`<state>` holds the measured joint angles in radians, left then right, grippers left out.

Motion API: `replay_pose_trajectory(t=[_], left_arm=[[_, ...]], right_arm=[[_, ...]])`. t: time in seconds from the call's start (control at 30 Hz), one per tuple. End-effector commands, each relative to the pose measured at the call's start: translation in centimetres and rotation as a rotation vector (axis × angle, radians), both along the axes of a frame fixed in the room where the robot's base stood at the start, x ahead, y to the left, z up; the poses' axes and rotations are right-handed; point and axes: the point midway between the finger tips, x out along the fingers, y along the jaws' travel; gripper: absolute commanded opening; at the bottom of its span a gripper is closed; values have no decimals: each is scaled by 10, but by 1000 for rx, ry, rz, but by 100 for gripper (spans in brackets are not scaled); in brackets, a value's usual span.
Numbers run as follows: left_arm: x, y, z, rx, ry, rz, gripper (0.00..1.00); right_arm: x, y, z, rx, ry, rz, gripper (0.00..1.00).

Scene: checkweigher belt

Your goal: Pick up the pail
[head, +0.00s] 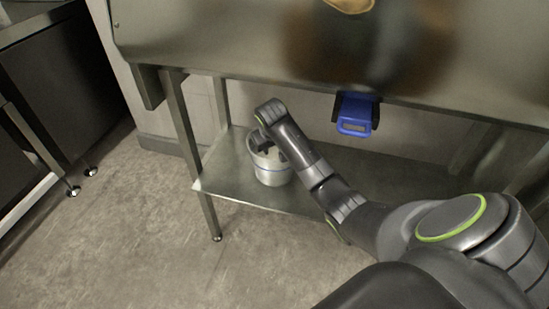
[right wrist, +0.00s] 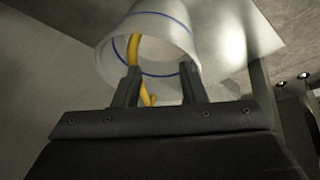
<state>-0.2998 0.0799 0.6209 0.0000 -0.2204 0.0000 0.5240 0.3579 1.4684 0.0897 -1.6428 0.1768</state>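The pail (head: 272,176) is a white cylinder with a blue band, standing on the lower shelf of the steel table. In the right wrist view the pail (right wrist: 165,35) shows its open mouth, with a curved yellow piece, perhaps its handle, running across it. My right gripper (head: 266,146) is at the pail's top. In the right wrist view my right gripper (right wrist: 160,80) has its two fingers apart at the mouth, and the yellow piece passes between them near the left finger. I cannot tell whether they touch. My left gripper is not in view.
The lower shelf (head: 225,168) has bare metal around the pail. The steel tabletop (head: 220,40) overhangs it, and a blue device (head: 356,114) hangs from its front edge near my arm. A table leg (head: 187,130) stands left of the pail. Open floor (head: 110,230) lies to the left.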

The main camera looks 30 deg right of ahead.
Motion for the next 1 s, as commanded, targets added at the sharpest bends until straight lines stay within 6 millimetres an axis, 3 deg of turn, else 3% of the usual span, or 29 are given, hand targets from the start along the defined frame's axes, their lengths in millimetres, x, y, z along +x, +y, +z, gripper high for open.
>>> replay_pose_trajectory(t=[0.5,0.93,1.0], left_arm=[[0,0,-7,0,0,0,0],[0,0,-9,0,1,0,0],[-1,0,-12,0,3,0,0]], right_arm=[[56,-40,-1,1,1,0,38],[73,-53,-1,0,0,-1,38],[75,-55,-12,2,4,0,38]])
